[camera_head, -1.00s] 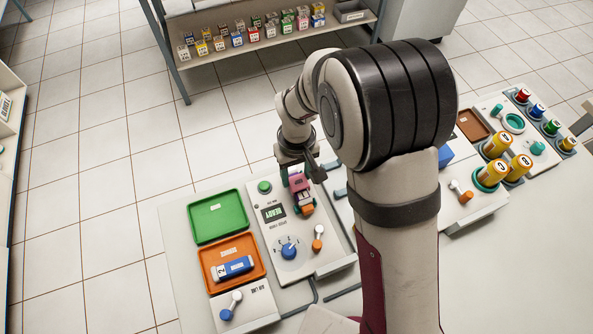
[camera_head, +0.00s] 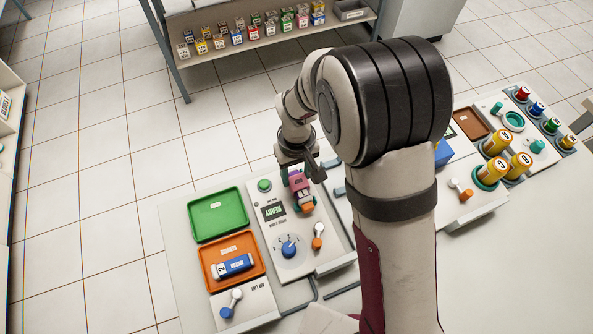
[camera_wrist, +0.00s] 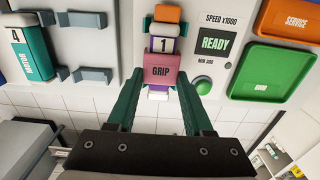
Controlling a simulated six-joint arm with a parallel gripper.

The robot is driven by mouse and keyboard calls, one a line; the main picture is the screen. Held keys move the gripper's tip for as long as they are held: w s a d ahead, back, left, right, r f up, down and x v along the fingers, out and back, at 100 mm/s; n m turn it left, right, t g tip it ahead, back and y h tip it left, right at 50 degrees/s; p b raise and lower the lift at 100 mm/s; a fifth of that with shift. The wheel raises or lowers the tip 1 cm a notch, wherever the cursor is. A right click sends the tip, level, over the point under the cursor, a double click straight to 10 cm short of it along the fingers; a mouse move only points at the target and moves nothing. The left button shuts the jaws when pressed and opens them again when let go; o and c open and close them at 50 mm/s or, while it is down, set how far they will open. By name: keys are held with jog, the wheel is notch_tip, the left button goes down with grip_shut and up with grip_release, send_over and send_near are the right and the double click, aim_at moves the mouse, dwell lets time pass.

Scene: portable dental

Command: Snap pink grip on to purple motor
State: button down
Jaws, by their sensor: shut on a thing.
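The pink grip (camera_wrist: 160,71), labelled GRIP, is between the two teal fingers of my gripper (camera_wrist: 160,80), which is shut on it. In the wrist view it lies against the purple motor (camera_wrist: 155,29), of which purple edges and a white label reading 1 show. An orange piece (camera_wrist: 167,13) is at the motor's far end. Whether the grip is fully seated on the motor cannot be told. In the head view the pink grip (camera_head: 299,182) is on the console beneath my gripper (camera_head: 297,170), partly hidden by it.
The console has a READY display (camera_wrist: 214,42), a green button (camera_wrist: 203,85) and a blue knob (camera_head: 289,250). A green tray (camera_head: 219,214) and an orange service tray (camera_head: 229,240) holding a blue motor (camera_head: 236,265) stand at left. A teal motor (camera_wrist: 34,54) sits beside the console.

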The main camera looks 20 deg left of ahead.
jog(key=shift+c, duration=1.1)
grip_release()
notch_tip(320, 180, up, 15)
jog(key=s+d+r+m+y, duration=0.1)
jog(key=s+d+r+m, duration=0.2)
jog(key=d, duration=0.5)
jog(key=s+d+r+m, duration=0.1)
jog(key=s+d+m, duration=0.35)
jog(key=d, duration=0.25)
jog(key=s+d+f+m, duration=0.2)
jog(key=s+d+m, duration=0.4)
jog(key=s, duration=0.3)
jog(key=shift+s+m+y, duration=0.15)
jog(key=shift+m+y, duration=0.25)
jog(key=shift+m, duration=0.15)
